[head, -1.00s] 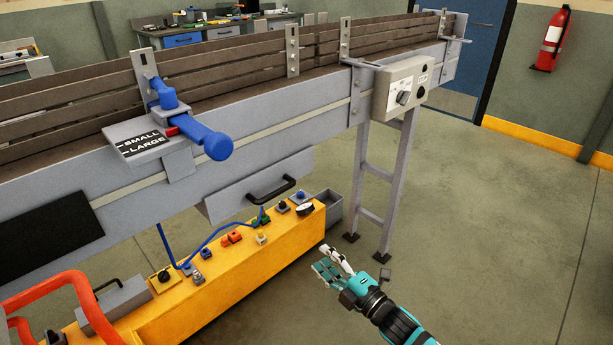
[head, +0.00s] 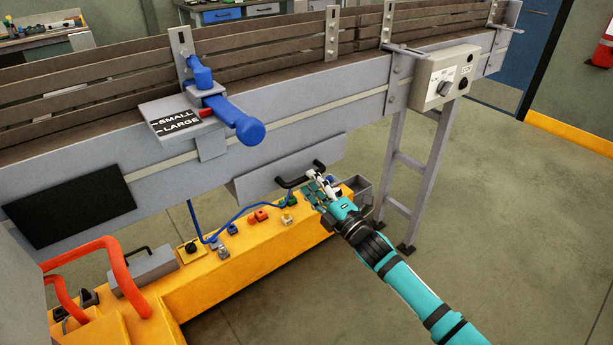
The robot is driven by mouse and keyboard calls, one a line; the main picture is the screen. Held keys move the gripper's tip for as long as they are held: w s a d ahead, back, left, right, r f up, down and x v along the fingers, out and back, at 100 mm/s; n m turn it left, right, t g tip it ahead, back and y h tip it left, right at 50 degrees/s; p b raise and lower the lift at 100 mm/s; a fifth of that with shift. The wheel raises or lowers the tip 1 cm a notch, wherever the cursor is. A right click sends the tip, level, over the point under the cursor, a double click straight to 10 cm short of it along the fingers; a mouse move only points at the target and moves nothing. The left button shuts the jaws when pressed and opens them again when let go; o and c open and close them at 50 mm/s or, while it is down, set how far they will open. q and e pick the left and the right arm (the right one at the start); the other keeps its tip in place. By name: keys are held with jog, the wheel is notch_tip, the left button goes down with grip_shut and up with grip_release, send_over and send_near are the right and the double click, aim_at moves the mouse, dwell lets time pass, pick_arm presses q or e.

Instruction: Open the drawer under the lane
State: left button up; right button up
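The drawer front (head: 262,182) is a plain grey panel hanging under the lane (head: 290,123). Its black bar handle (head: 287,183) stands out from the front near the right end. The drawer looks closed. My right gripper (head: 315,187) is at the right part of the handle, and its fingers overlap it in the picture. I cannot tell whether the fingers touch the handle or are closed around it. The right end of the handle shows just above the fingers. My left gripper is not in view.
A yellow base (head: 215,278) with small coloured blocks and a blue cable runs below the drawer. A small grey bin (head: 361,188) and a lane leg (head: 437,165) stand right of the gripper. A blue-handled lever (head: 240,122) juts out above. The floor at right is clear.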

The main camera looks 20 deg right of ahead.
jog(key=shift+x, duration=1.45)
jog(key=shift+c, duration=0.3)
jog(key=shift+f, duration=0.1)
grip_shut()
